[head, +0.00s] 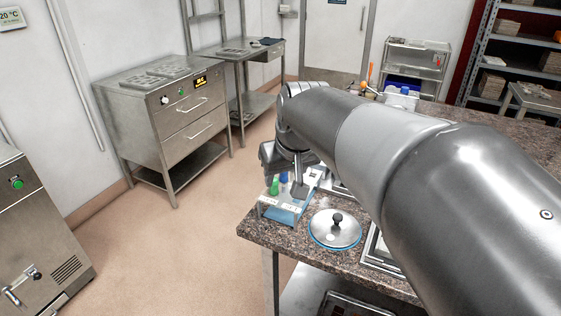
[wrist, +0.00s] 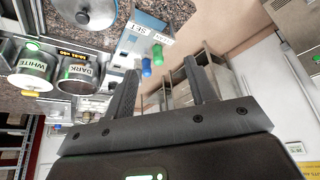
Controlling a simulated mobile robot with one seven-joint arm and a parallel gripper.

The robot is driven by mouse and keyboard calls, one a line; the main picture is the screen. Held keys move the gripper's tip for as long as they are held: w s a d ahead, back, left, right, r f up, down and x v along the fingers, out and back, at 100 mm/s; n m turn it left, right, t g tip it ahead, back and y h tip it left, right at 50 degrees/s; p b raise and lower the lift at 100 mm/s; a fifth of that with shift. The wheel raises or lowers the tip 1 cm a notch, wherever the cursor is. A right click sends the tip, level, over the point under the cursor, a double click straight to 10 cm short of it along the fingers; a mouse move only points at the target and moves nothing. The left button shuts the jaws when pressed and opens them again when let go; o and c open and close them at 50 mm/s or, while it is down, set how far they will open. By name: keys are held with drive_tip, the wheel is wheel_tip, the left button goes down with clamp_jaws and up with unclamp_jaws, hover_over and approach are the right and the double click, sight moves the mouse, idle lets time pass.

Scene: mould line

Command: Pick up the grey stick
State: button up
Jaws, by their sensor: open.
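My gripper (wrist: 160,68) is open, its two dark fingers apart with nothing held between them. In the head view my gripper (head: 297,190) hangs at the counter's near-left corner, over or beside a small holder (head: 268,208). A green piece (head: 274,187) and a blue piece (head: 283,177) stand at this holder. I cannot make out a grey stick for certain; my fingers cover part of the holder.
A round steel lid (head: 335,230) with a black knob lies on the speckled counter (head: 258,232). Jars marked WHITE (wrist: 32,67) and DARK (wrist: 78,73) show in the wrist view. A steel drawer cabinet (head: 165,110) stands across open floor on the left.

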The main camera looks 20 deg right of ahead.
drive_tip(key=shift+g, duration=0.3)
drive_tip(key=w+d+f, duration=0.3)
drive_tip(key=w, duration=0.4)
drive_tip(key=w+d+f, duration=0.3)
drive_tip(key=w+d, duration=0.1)
drive_tip(key=w, duration=0.4)
drive_tip(key=w+d+f, duration=0.4)
drive_tip(key=w, duration=0.4)
drive_tip(key=shift+w+d, duration=0.2)
drive_tip(key=x, duration=0.5)
drive_tip(key=shift+f, duration=0.2)
drive_tip(key=shift+d, duration=0.1)
drive_tip(key=shift+c, duration=0.5)
drive_tip(key=c, duration=1)
